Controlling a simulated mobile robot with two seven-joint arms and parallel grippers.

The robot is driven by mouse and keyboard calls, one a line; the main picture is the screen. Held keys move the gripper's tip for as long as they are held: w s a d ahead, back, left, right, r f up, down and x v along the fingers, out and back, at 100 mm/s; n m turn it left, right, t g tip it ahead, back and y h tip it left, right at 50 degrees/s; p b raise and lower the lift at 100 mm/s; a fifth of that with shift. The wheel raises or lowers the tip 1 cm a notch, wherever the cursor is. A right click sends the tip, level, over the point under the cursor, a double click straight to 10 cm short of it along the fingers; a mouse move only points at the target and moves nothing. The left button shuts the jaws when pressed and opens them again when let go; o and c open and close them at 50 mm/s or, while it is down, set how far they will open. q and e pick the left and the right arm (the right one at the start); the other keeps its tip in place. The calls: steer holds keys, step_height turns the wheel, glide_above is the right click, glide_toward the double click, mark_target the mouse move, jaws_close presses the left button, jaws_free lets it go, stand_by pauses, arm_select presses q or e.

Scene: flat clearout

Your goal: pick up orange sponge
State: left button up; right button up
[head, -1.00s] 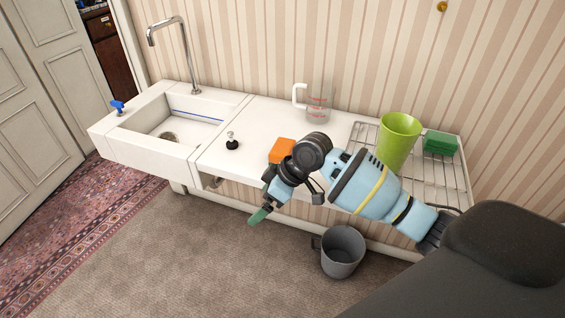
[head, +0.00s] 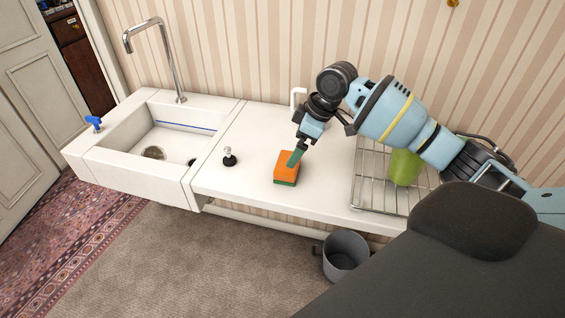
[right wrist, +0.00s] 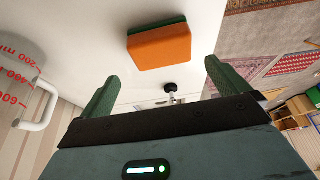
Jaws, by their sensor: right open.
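The orange sponge (head: 286,166) has a green layer underneath and lies on the white counter (head: 240,178), right of the sink. It also shows in the right wrist view (right wrist: 160,48), ahead of the fingers. My right gripper (head: 297,156) is above the sponge, its fingertips overlapping it in the head view. In the right wrist view the two green fingers (right wrist: 160,85) are spread apart with nothing between them, and the sponge is beyond their tips. My left gripper is not in view.
A measuring jug (right wrist: 25,85) stands close beside the gripper, mostly hidden behind the arm in the head view. A green cup (head: 404,167) stands on the wire rack (head: 380,185) at right. A black-and-silver stopper (head: 229,157) is left of the sponge. A grey bucket (head: 345,255) is on the floor.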

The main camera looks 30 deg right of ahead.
mark_target(283, 175)
steer(key=shift+s+f, duration=0.15)
steer(key=shift+a+f, duration=0.2)
steer(key=shift+f, duration=0.15)
steer(key=shift+a+f, duration=0.15)
steer(key=shift+f, duration=0.35)
steer(key=shift+w+f, duration=0.2)
steer(key=shift+w, duration=0.1)
steer(key=shift+f, duration=0.1)
steer(key=shift+w+a+f, duration=0.1)
steer(key=shift+a+f, duration=0.05)
steer(key=shift+f, duration=0.1)
steer(key=x, duration=0.4)
steer(key=shift+w+f, duration=0.1)
steer(key=shift+f, duration=0.1)
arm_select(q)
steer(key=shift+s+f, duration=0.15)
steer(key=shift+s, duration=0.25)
